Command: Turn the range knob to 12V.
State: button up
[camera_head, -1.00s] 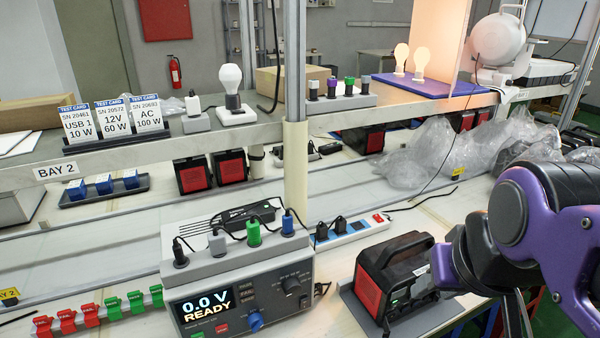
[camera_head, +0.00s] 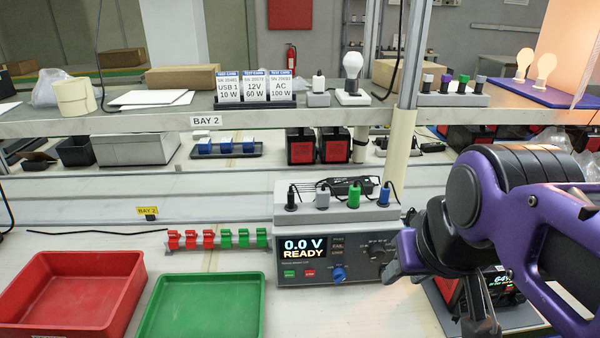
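The tester (camera_head: 308,262) stands on the bench, its display reading 0.0 V READY. A black knob (camera_head: 377,248) with small marks around it sits at the upper right of its front panel. A blue knob (camera_head: 338,274) sits lower, near the panel's middle. The knob labels are too small to read, so I cannot tell which voltage is marked where. My gripper (camera_head: 436,285) hangs just right of the tester, apart from both knobs as far as I can see.
Red (camera_head: 70,292) and green (camera_head: 200,306) trays lie at the front left. Several red and green tags (camera_head: 217,239) stand left of the tester. A post (camera_head: 398,160) rises behind it. A black-and-red power unit (camera_head: 500,285) is partly hidden behind my arm.

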aim_at(339, 274)
jog(key=l+z, duration=0.1)
jog(key=z, duration=0.35)
jog(key=i+l+z, duration=0.1)
jog(key=z, duration=0.35)
jog(key=k+j+z, duration=0.65)
jog(key=k, duration=0.9)
jog(key=k+j+u, duration=0.15)
jog(key=k+j, duration=0.2)
jog(key=i+l, duration=0.2)
jog(key=i, duration=0.15)
jog(key=i+l+z, duration=0.1)
jog(key=i, duration=0.25)
jog(key=i+l, duration=0.2)
jog(key=i, duration=0.2)
